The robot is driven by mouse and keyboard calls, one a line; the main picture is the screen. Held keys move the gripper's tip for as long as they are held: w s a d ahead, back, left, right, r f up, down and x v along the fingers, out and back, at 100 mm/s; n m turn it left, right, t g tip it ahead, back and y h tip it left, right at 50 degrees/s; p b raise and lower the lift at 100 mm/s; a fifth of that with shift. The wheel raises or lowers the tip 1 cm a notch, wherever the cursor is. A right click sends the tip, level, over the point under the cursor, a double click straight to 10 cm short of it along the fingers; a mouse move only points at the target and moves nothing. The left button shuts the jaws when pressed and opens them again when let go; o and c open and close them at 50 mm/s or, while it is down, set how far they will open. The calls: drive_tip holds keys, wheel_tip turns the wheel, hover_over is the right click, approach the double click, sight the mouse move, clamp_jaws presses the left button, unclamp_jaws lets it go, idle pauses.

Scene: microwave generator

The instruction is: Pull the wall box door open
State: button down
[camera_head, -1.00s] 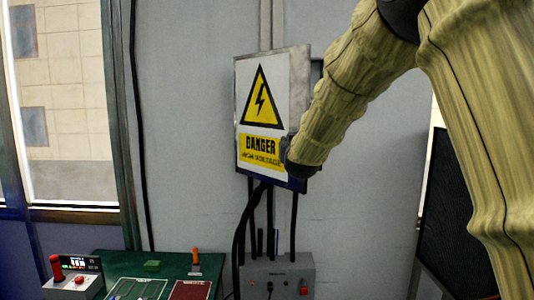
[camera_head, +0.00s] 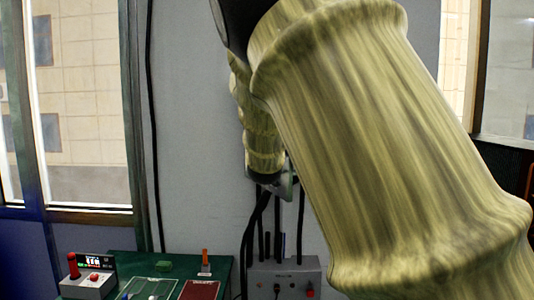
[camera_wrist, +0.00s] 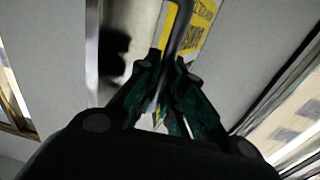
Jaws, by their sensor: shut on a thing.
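The wall box door shows in the wrist view as a panel with a yellow warning label (camera_wrist: 203,22). A grey curved bar, which looks like the door's handle (camera_wrist: 180,28), runs down in front of the label. My gripper (camera_wrist: 168,78) is shut on this bar, with its fingers on either side of it. In the head view, my gripper (camera_head: 277,186) is low behind my arm. My arm hides the box and the door there, so I cannot tell the door's angle from that view.
A grey control box (camera_head: 284,277) with cables rising from it stands below my gripper. A green table (camera_head: 218,272) at the lower left holds a small box with a red lever (camera_head: 88,279). Windows flank the grey wall (camera_head: 195,120).

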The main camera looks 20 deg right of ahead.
drive_tip(key=shift+a, duration=0.15)
idle(0.3)
drive_tip(key=c, duration=1.5)
unclamp_jaws()
drive_tip(key=shift+s, duration=0.15)
drive_tip(key=shift+a, duration=0.15)
